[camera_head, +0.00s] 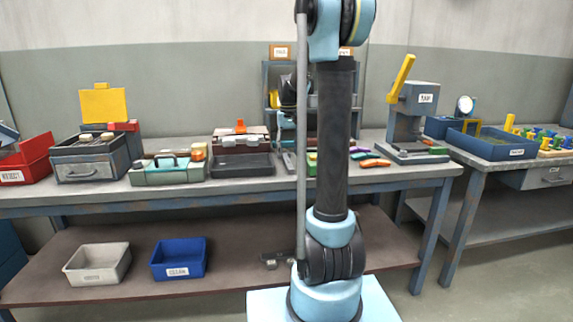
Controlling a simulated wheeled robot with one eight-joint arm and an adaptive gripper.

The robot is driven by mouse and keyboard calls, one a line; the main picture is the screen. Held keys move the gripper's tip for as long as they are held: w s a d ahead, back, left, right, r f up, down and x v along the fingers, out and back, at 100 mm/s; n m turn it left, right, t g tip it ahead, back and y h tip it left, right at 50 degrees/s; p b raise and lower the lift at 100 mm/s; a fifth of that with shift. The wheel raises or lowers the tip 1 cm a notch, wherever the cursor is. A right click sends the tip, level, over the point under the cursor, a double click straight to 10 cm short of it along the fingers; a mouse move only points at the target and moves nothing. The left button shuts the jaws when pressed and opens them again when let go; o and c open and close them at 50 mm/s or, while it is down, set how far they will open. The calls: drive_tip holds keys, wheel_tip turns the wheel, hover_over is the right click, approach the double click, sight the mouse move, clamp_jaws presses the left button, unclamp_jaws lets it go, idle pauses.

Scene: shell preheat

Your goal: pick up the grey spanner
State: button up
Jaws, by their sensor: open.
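A slim grey piece (288,161) lies on the long bench just left of my arm's upright link. It looks like the grey spanner, but it is small and partly hidden behind my arm. My gripper (283,146) shows only as a small light-blue and dark shape just above the bench there, partly covered by my own arm. It appears open, with nothing visible in it. I cannot tell whether it touches the grey piece.
A brown toolbox (243,160) stands left of the grey piece. Orange and purple-handled tools (373,162) and a press (410,115) are to the right. A shelf rack (266,92) stands behind. White (97,276) and blue (178,272) bins sit on the lower shelf.

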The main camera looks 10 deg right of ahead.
sight(288, 162)
drive_tip(key=shift+w+f, duration=0.15)
drive_tip(key=shift+f, duration=2.65)
clamp_jaws()
